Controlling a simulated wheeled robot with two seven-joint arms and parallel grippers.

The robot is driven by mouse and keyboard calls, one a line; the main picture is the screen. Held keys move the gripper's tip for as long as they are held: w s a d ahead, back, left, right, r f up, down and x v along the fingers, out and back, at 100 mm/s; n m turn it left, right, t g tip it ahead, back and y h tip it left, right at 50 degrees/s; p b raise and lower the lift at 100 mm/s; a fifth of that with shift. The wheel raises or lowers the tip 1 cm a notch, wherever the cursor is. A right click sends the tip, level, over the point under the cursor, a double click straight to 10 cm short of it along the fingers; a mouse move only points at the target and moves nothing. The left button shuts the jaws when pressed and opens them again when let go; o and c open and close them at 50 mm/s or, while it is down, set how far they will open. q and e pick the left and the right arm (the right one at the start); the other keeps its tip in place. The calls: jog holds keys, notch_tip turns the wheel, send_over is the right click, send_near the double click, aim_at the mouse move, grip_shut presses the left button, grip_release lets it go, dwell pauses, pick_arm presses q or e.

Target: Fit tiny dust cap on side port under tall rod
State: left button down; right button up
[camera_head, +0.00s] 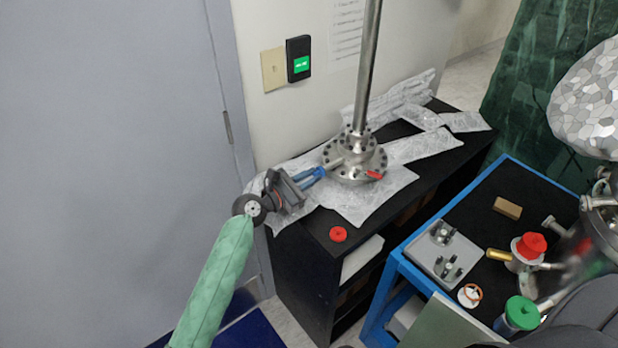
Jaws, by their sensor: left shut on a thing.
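The tall rod (368,70) stands upright on a round steel flanged base (356,160) on the black cabinet. A short side port (334,163) sticks out to the left from the base, under the rod. My left gripper (318,173) is at the outer end of this port, its blue fingers pointing right towards it. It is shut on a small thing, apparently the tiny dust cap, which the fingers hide. I cannot tell whether the cap touches the port. A red piece (374,174) sits on the base's front right side. My right gripper is not in view.
Clear wrapping (365,203) lies under the base on the black cabinet (300,245). A blue-framed cart (400,262) with metal parts stands to the right. A wall and a grey door are behind.

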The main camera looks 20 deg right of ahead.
pick_arm(q)
jog(key=shift+w+d, duration=0.15)
jog(key=shift+d, duration=0.25)
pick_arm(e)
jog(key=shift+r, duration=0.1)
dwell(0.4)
pick_arm(q)
jog(key=c, duration=1.3)
grip_release()
jog(key=shift+a, duration=0.2)
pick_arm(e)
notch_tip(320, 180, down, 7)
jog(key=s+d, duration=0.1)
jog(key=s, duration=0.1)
pick_arm(q)
jog(key=b+v, duration=0.1)
jog(key=v, duration=0.5)
jog(key=shift+a+f+b, duration=0.1)
jog(key=shift+a+b, duration=0.15)
jog(key=shift+b, duration=0.15)
jog(key=shift+s+a, duration=0.3)
jog(key=shift+a, duration=0.15)
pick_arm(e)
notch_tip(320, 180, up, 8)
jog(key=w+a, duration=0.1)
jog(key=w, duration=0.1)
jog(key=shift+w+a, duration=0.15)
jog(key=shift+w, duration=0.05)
